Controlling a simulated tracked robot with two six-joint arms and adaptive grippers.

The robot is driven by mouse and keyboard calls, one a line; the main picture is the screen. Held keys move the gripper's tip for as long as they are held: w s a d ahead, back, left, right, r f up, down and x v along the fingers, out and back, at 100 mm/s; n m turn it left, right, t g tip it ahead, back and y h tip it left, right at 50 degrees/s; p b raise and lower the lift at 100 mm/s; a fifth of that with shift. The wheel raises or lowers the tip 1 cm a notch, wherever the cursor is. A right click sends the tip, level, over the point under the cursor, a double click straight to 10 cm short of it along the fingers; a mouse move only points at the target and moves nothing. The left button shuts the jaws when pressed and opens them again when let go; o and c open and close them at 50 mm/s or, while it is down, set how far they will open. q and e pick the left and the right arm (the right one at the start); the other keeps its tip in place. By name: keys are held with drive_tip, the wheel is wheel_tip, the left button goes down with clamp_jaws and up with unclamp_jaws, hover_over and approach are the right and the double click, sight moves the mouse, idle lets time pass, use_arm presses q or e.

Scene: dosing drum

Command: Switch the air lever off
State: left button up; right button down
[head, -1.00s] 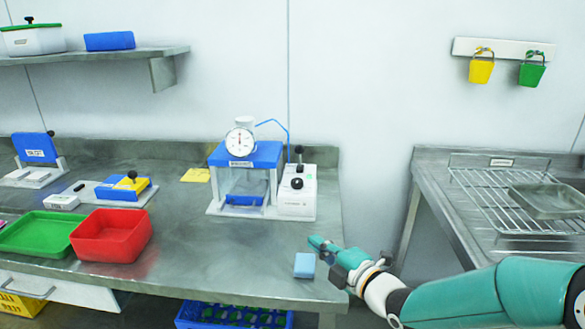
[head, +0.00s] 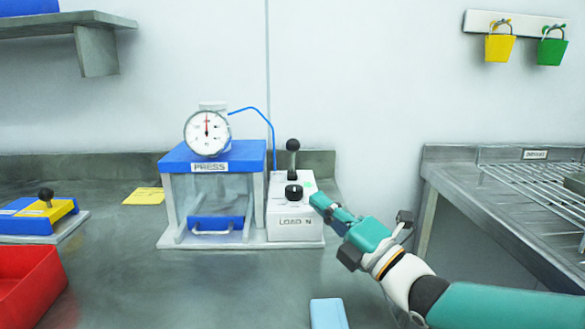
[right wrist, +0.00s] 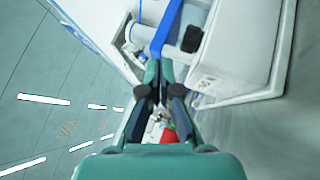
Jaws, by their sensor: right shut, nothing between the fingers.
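A white control box (head: 293,229) stands at the right side of the blue-topped press (head: 213,157). An upright lever with a black ball knob (head: 292,145) rises at its back, and a second black knob (head: 294,191) sits lower in front. I cannot tell which of them is the air lever. My right gripper (head: 325,205) is shut and empty, its tips close to the box's right side; contact cannot be told. In the right wrist view the shut fingers (right wrist: 161,75) point toward the white box (right wrist: 235,45) and a black part (right wrist: 192,38). My left gripper is not in view.
A dial gauge (head: 207,132) sits on the press, with a blue tube running toward the box. A light blue block (head: 328,314) lies at the bench's front. A yellow note (head: 143,196) and red bin (head: 25,285) are at left. A wire rack (head: 545,190) is at right.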

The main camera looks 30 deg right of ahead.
sight(292, 189)
drive_tip(key=x, duration=0.3)
drive_tip(key=p+x, duration=0.1)
drive_tip(key=x, duration=0.5)
drive_tip(key=shift+w+d+r, duration=0.25)
drive_tip(key=shift+w+d, duration=0.1)
drive_tip(key=shift+w+d+r+p, duration=0.5)
drive_tip(key=shift+w+d, duration=0.3)
drive_tip(key=shift+w, duration=0.1)
drive_tip(key=shift+w+d+r, duration=0.15)
drive_tip(key=shift+w+d, duration=0.25)
drive_tip(key=shift+w, duration=0.1)
